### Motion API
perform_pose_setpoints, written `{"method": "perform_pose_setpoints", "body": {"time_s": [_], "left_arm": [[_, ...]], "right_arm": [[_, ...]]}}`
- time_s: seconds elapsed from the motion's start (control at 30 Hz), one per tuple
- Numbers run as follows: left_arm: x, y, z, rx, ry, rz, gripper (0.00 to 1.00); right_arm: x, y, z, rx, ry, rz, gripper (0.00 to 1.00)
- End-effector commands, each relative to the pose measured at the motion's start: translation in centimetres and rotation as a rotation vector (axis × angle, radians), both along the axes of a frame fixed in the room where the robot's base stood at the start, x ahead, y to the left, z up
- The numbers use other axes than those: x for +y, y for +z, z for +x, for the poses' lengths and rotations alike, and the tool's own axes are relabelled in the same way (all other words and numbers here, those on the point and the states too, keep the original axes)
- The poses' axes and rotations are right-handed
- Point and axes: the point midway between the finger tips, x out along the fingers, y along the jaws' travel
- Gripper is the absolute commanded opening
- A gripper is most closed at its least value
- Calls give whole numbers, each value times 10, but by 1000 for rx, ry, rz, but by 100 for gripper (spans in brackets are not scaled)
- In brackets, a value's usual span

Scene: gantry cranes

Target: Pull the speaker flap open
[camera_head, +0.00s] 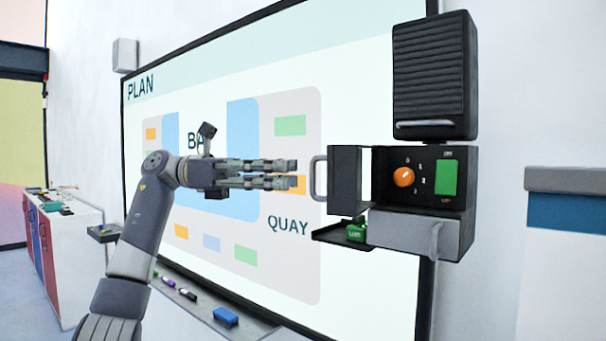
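A black speaker (434,75) with a ribbed front hangs on the wall at the upper right. Below it is an open black box (383,165) with an orange knob (403,177) and a green panel (446,177) inside. A dark flap (345,172) with a pale handle (318,178) stands out from the box's left side. A grey panel (405,233) with its own handle is at the box's lower front. I cannot tell which flap is the speaker flap. My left gripper (293,174) is left of the pale handle, pointing at it, narrowly open and empty. My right gripper is out of view.
A black ledge (335,236) with a green block (356,232) juts out below the dark flap. A large plan board (215,240) is behind my arm, with a pen tray (190,305) below. A cabinet (560,250) stands at the right.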

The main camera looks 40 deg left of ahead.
Motion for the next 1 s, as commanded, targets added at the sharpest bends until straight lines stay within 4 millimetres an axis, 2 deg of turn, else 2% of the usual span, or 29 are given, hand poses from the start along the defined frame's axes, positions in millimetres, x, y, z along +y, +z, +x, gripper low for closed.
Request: {"method": "perform_pose_setpoints", "body": {"time_s": [0.1,0.3,0.67,0.8,1.0], "left_arm": [[-21,0,7,-1,-2,1,29],[-40,1,15,1,0,0,29],[-45,1,16,-1,1,-2,29],[-45,1,16,-1,1,-2,0],[-44,1,16,0,1,-3,0]], "right_arm": [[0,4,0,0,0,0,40],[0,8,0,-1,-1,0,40],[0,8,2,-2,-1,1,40],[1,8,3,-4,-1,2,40],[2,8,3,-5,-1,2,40]]}}
